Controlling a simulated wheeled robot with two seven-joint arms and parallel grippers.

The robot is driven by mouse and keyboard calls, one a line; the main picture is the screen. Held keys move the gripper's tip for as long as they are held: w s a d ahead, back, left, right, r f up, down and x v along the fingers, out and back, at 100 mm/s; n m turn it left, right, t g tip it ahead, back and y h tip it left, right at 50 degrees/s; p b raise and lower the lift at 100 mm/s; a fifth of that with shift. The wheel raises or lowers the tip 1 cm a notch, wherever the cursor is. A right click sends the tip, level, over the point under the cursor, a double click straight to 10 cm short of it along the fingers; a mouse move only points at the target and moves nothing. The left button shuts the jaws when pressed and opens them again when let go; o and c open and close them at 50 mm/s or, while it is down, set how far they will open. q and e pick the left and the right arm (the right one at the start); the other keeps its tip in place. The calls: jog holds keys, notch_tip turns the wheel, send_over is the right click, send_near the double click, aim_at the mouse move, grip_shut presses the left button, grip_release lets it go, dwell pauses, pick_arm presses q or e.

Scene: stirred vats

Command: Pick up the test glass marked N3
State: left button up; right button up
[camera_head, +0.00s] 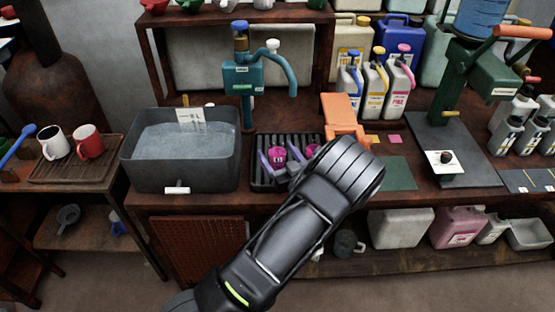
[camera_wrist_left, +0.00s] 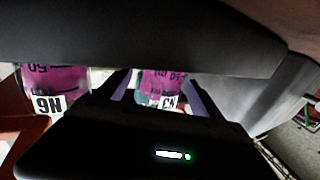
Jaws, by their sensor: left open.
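The test glass marked N3 (camera_head: 278,157) holds pink liquid and stands on the dark ribbed rack (camera_head: 258,184). In the left wrist view, this glass (camera_wrist_left: 160,88) appears upside down, its white label partly cut off by my gripper body. My left gripper (camera_head: 280,165) is open, with one finger on each side of the N3 glass. I cannot tell whether the fingers touch it. A second pink glass (camera_head: 310,151), marked N6 in the left wrist view (camera_wrist_left: 48,90), stands to the right of it in the head view. My right gripper is out of view.
A grey water vat (camera_head: 180,180) stands left of the rack, with a teal pump (camera_head: 242,75) behind. An orange object (camera_head: 345,118) is close behind my wrist. A green press (camera_head: 480,75) and jugs (camera_head: 375,85) stand to the right and back. A green mat (camera_head: 398,175) is bare.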

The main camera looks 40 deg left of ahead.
pick_arm(q)
jog(key=c, duration=1.5)
